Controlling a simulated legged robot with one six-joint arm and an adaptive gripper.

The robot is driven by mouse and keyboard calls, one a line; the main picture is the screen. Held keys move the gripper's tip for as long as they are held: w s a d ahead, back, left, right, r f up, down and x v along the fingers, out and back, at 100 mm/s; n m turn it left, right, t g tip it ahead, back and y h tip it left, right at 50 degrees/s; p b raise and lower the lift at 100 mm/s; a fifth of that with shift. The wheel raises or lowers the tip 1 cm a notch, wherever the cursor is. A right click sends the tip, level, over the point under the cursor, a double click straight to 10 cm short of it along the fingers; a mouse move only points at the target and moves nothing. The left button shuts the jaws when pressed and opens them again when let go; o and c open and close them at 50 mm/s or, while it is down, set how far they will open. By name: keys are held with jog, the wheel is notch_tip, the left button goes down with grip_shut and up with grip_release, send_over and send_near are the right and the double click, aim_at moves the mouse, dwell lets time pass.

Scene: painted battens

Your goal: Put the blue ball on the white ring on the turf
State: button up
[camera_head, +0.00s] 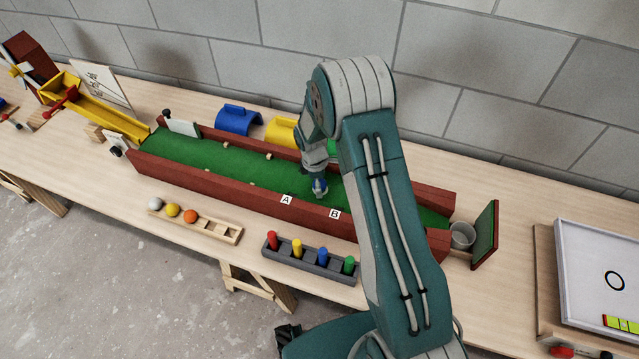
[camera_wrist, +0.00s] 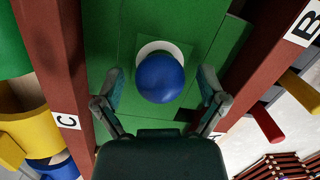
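In the wrist view the blue ball (camera_wrist: 160,80) sits over the white ring (camera_wrist: 158,44) on the green turf (camera_wrist: 110,20). The ring shows as a pale crescent past the ball's far edge; the rest is hidden under the ball. My gripper (camera_wrist: 160,76) is open, one finger on each side of the ball, with a gap on both sides. In the head view my gripper (camera_head: 319,188) is low inside the turf lane near the labels A and B. A bit of blue shows there, but my arm hides the ring.
Dark red battens (camera_head: 240,192) wall the lane on both sides. Blue (camera_head: 238,121) and yellow (camera_head: 284,132) arches stand behind it. In front are a wooden ball rack (camera_head: 218,228) and a grey peg holder (camera_head: 300,262). A metal cup (camera_head: 462,237) stands at the right end.

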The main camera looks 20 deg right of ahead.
jog(key=s+r+m+t, duration=0.1)
jog(key=s+r+m, duration=0.2)
jog(key=r, duration=2)
jog(key=s+r+m+t, duration=0.1)
jog(key=s+r+m, duration=0.3)
jog(key=s, duration=0.4)
jog(key=s+r+m+t, duration=0.2)
jog(key=s+r+m, duration=0.2)
jog(key=s, duration=0.4)
jog(key=s+r+m+t+y, duration=0.1)
jog(key=s+r+m+t, duration=0.1)
jog(key=s+r, duration=0.3)
jog(key=s+m, duration=0.1)
jog(key=s, duration=0.3)
jog(key=shift+r+m, duration=0.25)
jog(key=shift+m, duration=0.15)
